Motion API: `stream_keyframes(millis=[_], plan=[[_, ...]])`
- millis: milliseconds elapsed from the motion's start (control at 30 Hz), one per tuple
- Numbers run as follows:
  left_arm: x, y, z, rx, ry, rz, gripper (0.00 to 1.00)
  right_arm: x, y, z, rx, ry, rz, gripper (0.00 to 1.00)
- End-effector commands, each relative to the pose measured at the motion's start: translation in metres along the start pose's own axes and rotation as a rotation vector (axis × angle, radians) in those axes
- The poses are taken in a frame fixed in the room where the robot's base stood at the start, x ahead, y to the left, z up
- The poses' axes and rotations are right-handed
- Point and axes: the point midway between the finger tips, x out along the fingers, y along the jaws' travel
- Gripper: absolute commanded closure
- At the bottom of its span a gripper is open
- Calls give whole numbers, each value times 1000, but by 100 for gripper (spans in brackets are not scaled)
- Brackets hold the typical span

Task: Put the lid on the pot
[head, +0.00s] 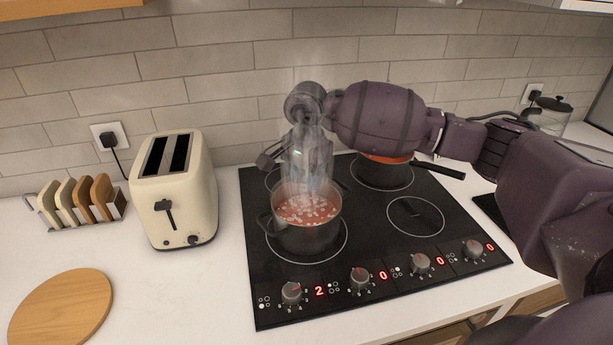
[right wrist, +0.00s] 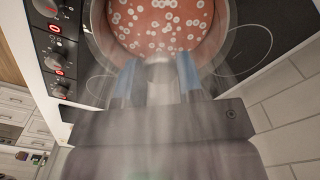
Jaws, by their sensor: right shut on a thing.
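The dark pot (head: 305,238) stands on the front left burner, uncovered as far as I can see, with red soup and pale pieces in it. Steam rises from it and blurs the view. The pot's rim and soup also fill the top of the right wrist view (right wrist: 160,25). My right gripper (head: 308,182) points down over the pot, behind the steam. In the right wrist view its blue-sided fingers (right wrist: 160,75) are shut on a small greyish thing, which I cannot identify. I cannot make out the lid. My left gripper is not in view.
A pan (head: 383,174) with orange contents sits on the back right burner, its handle to the right. The front right burner (head: 415,216) is bare. A cream toaster (head: 175,195), a toast rack (head: 80,205) and a round wooden board (head: 62,308) are at left.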

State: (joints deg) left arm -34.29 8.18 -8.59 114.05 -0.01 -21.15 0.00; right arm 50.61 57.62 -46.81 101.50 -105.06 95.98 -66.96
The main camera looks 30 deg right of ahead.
Motion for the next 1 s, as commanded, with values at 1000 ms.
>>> stream_keyframes(millis=[1000], plan=[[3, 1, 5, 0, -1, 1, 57, 0, 0, 0, 0, 0, 0, 92]])
